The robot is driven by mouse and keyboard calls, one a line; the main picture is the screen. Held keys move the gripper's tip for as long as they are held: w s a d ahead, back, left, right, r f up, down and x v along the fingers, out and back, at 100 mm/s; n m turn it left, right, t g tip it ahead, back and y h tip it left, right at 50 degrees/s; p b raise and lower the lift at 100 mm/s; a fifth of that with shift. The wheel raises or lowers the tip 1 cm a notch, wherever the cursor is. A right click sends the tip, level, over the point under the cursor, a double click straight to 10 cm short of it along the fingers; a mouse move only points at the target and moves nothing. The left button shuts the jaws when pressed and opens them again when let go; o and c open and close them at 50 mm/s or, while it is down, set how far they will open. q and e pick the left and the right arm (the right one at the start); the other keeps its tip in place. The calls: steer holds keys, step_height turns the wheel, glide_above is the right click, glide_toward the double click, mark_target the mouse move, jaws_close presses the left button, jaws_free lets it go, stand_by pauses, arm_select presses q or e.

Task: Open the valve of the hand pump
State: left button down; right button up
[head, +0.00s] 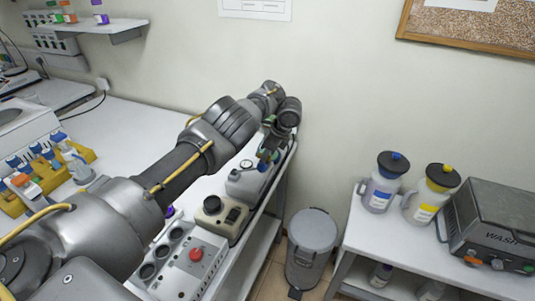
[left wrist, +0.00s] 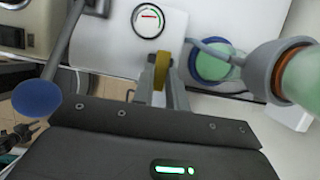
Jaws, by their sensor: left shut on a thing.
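The hand pump (head: 244,184) is a light grey box with a round gauge at the far end of the bench. In the left wrist view its gauge (left wrist: 148,19) has a red needle. A small yellow-brown piece, seemingly the valve (left wrist: 161,69), sits below the gauge. My left gripper (left wrist: 162,88) is shut on this valve, with a finger on either side. In the head view my left gripper (head: 265,159) is beside the pump, its fingertips partly hidden. A grey rod with a blue knob (left wrist: 37,98) is at the left of the wrist view. My right gripper is not in view.
A greenish vessel with an orange ring (left wrist: 290,68) and a blue-green round part (left wrist: 211,62) are close right of the gripper. A beige device (head: 220,215) and a control box with a red button (head: 196,254) stand nearer. A grey bin (head: 312,240) is beside the bench.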

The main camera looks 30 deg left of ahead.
arm_select(q)
steer(key=c, duration=1.4)
jaws_free()
steer(key=shift+a, duration=0.1)
steer(key=shift+r, duration=0.1)
steer(key=v, duration=1)
steer(key=shift+r, duration=0.3)
steer(key=shift+d, duration=0.25)
